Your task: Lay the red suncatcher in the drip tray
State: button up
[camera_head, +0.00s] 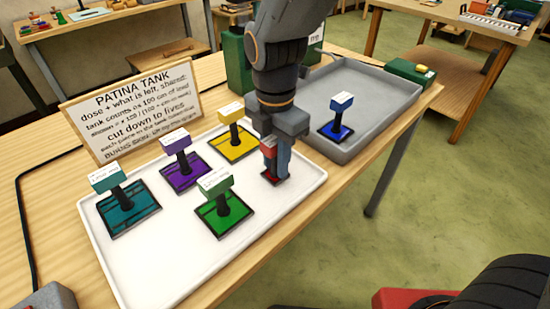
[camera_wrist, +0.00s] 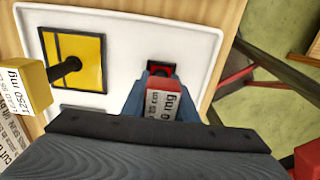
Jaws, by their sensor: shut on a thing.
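The red suncatcher (camera_head: 270,178) is a small dark-edged red panel with an upright stem and a red, white-labelled block on top. My gripper (camera_head: 276,160) is shut on it at the right part of the white tray (camera_head: 165,275). Its panel is low over the tray; I cannot tell whether it touches. In the wrist view, the red labelled block (camera_wrist: 164,103) shows between the fingers, and the stem is mostly hidden. A grey walled tray (camera_head: 385,112) to the right holds a blue suncatcher (camera_head: 336,125). No readable label shows which tray is the drip tray.
Teal (camera_head: 128,212), purple (camera_head: 184,172), yellow (camera_head: 236,142) and green (camera_head: 222,212) suncatchers stand in the white tray. A "PATINA TANK" sign (camera_head: 132,110) stands behind. A green box (camera_head: 410,72) is beside the grey tray, which has bare floor around the blue piece.

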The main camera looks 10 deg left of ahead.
aim_at(275, 138)
jog(key=shift+f, duration=0.1)
jog(key=o, duration=1.1)
notch_tip(275, 138, up, 12)
jog(key=shift+r+b, duration=0.15)
jog(key=shift+b, duration=0.55)
